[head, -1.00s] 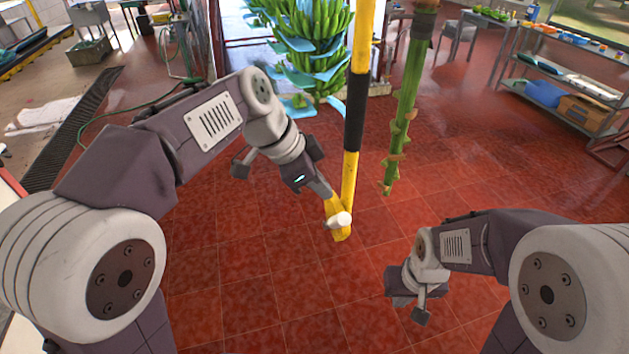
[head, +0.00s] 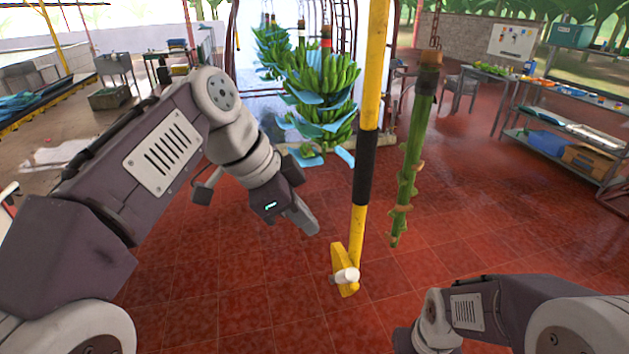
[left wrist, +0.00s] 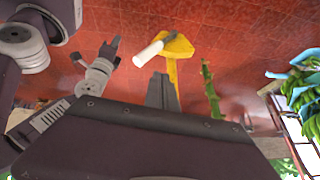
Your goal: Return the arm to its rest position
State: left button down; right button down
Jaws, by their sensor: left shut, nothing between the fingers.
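My left gripper (head: 306,219) is shut and empty. It hangs in the air to the left of the yellow and black post (head: 366,165), apart from it. Its shut fingers also show in the left wrist view (left wrist: 162,92). A white-handled tool (head: 346,275) sits at the yellow holder (head: 339,258) low on the post. In the left wrist view the white handle (left wrist: 148,54) and a dark part lie across the yellow holder (left wrist: 180,46). My right arm is folded low at the right of the head view; its gripper is mostly cut off at the bottom edge.
A green stem (head: 410,160) with cut stubs hangs right of the post. Green banana bunches (head: 322,95) with blue sheets hang behind. A metal shelf (head: 565,135) with a blue bin stands at the right. The red tiled floor between is clear.

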pick_arm(q)
jog(key=s+a+f+n+y+b, duration=0.1)
jog(key=a+f+n, duration=0.3)
jog(key=f, duration=0.7)
jog(key=s+a+f+n+g+y+b, duration=0.1)
jog(key=s+a+f+n, duration=0.3)
jog(key=f, duration=0.8)
jog(key=s+a+f+n+y+b, duration=0.1)
jog(key=s+a+f+n+y, duration=0.2)
jog(key=a+f+n, duration=0.3)
notch_tip(320, 180, down, 6)
jog(key=shift+r+n, duration=0.1)
jog(key=shift+n, duration=0.6)
jog(key=shift+s, duration=0.15)
